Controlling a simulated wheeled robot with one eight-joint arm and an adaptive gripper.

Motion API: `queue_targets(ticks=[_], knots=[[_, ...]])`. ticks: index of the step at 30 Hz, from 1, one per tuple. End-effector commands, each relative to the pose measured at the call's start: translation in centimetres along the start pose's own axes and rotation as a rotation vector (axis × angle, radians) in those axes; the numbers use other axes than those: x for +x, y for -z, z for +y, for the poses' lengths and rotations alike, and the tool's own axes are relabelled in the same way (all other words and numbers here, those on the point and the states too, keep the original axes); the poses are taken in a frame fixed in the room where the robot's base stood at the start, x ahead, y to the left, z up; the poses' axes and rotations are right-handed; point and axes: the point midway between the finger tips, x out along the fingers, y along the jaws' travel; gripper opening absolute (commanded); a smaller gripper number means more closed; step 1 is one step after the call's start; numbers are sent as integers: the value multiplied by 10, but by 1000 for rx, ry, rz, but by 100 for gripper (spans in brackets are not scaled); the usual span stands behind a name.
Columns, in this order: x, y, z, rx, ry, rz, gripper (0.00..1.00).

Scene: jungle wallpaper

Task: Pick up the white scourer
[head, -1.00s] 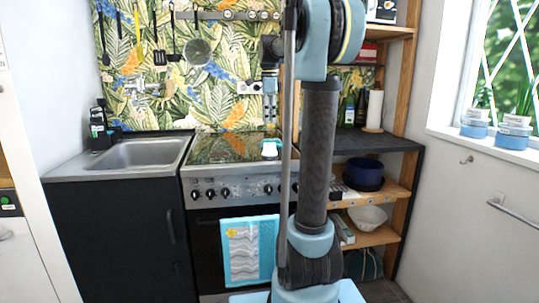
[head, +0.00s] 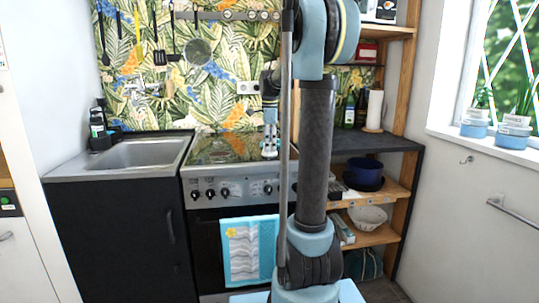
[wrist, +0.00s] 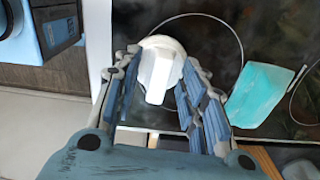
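The white scourer (wrist: 157,68), with a round head and a short narrower part, lies on the dark cooktop (head: 215,150) and shows between my fingers in the wrist view. My gripper (wrist: 160,75) is open, one finger on each side of the scourer near its edges. I cannot tell whether the fingertips touch it. In the head view my gripper (head: 270,150) is low over the right part of the cooktop, and the scourer is mostly hidden by it.
A teal sponge-like block (wrist: 262,92) lies on the cooktop close to my right finger. The sink (head: 145,153) is to the left. A wooden shelf (head: 380,237) with bowls stands to the right. A patterned towel (head: 250,250) hangs on the oven front.

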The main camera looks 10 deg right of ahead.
Motion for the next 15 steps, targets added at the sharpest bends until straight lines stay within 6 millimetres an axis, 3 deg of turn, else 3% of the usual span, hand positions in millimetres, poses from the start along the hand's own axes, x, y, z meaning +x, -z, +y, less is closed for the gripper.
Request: queue_targets(ticks=[9,15], knots=[[5,0,0,0,0,0,38],[5,0,0,0,0,0,0]])
